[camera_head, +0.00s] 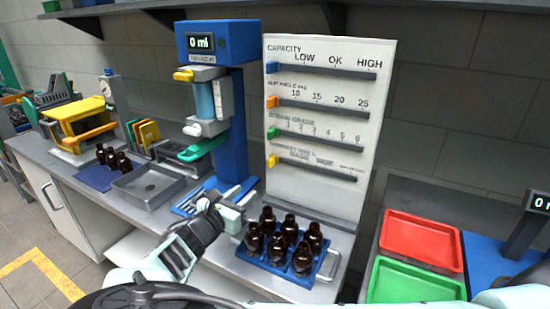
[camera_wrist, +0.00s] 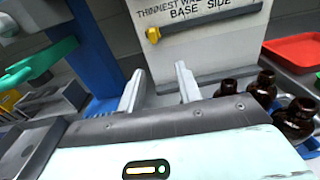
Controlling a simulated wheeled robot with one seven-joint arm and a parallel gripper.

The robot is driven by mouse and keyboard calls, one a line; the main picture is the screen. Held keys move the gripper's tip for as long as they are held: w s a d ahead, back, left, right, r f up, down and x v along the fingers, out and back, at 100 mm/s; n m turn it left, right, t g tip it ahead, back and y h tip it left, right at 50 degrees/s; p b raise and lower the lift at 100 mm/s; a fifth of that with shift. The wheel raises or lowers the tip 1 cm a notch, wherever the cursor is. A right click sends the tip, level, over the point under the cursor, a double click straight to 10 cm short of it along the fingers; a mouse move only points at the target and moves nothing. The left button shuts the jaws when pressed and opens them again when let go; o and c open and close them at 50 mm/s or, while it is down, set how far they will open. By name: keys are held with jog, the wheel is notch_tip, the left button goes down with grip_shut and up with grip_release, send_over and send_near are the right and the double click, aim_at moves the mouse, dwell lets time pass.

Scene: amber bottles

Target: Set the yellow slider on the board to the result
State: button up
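The white board (camera_head: 330,70) stands upright at the back of the bench, with several sliders on horizontal tracks. The yellow slider (camera_head: 272,161) is on the lowest track, at its left end; it also shows in the wrist view (camera_wrist: 154,35). The label above it in the wrist view reads "THINNEST WA…", then "BASE" and "SIDE". My gripper (camera_head: 234,207) is in front of and below the board, apart from the slider. In the wrist view its two fingers (camera_wrist: 158,88) are spread with nothing between them.
A blue tray of amber bottles (camera_head: 288,238) stands right of my gripper. A blue machine (camera_head: 232,120) reading "0 ml" stands left of the board. Red (camera_head: 422,238) and green (camera_head: 415,283) trays lie at the right. More bottles (camera_head: 112,158) stand on a blue mat at the left.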

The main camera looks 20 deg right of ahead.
aim_at(269, 163)
jog(key=shift+n+t, duration=0.3)
jog(key=shift+t, duration=0.1)
jog(key=p+x, duration=0.2)
jog(key=x, duration=0.3)
jog(key=p+x, duration=0.2)
jog(key=x, duration=0.4)
jog(key=p+x, duration=0.2)
jog(key=x, duration=0.3)
jog(key=shift+w+a+r+p, duration=0.15)
jog(key=shift+w+r+p, duration=0.15)
jog(key=shift+w+p, duration=0.1)
jog(key=shift+w+d+f, duration=0.15)
jog(key=shift+w+d, duration=0.25)
jog(key=shift+w, duration=0.05)
